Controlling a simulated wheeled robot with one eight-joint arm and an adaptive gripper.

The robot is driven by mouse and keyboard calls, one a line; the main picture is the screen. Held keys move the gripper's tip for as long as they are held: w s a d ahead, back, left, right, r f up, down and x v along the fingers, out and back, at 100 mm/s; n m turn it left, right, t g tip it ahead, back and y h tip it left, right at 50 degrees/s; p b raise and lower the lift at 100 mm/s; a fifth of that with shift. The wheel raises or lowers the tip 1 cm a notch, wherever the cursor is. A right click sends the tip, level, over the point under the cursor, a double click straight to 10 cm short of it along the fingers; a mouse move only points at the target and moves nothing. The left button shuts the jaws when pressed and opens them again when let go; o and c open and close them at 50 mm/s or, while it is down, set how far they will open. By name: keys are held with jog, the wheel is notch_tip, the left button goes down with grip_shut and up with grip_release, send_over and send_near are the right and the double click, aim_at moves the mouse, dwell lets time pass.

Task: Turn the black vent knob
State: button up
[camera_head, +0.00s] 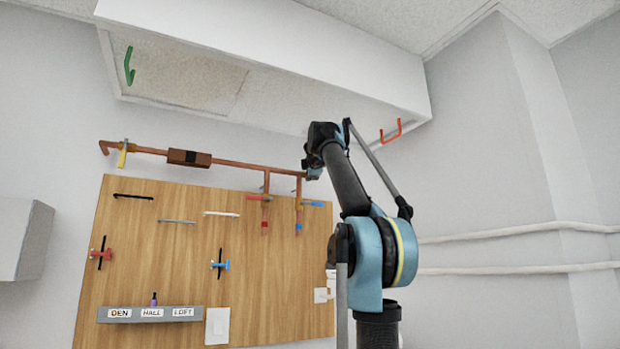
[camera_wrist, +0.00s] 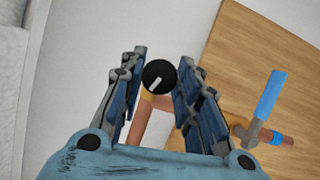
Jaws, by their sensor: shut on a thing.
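The black vent knob (camera_wrist: 160,71) is round, with a white pointer line slanting to the lower left in the wrist view. It sits at the end of a copper pipe (camera_wrist: 138,124), above a yellowish collar. My gripper (camera_wrist: 161,62) has its two fingers on either side of the knob and is shut on it. In the head view my gripper (camera_head: 312,172) is at the right end of the horizontal copper pipe (camera_head: 236,165), and the knob is hidden behind it.
A blue-handled valve (camera_wrist: 268,95) is close to the right of my gripper. A wooden board (camera_head: 160,235) below carries red and blue valves, rods and a labelled grey strip (camera_head: 150,314).

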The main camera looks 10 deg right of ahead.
jog(key=shift+d+m, duration=0.1)
jog(key=shift+m, duration=0.4)
dwell(0.4)
jog(key=o, duration=1.1)
jog(key=shift+d, duration=0.15)
jog(key=shift+c, duration=0.2)
jog(key=s+a, duration=0.1)
jog(key=s, duration=1)
jog(key=shift+s+f, duration=0.2)
jog(key=shift+s, duration=0.15)
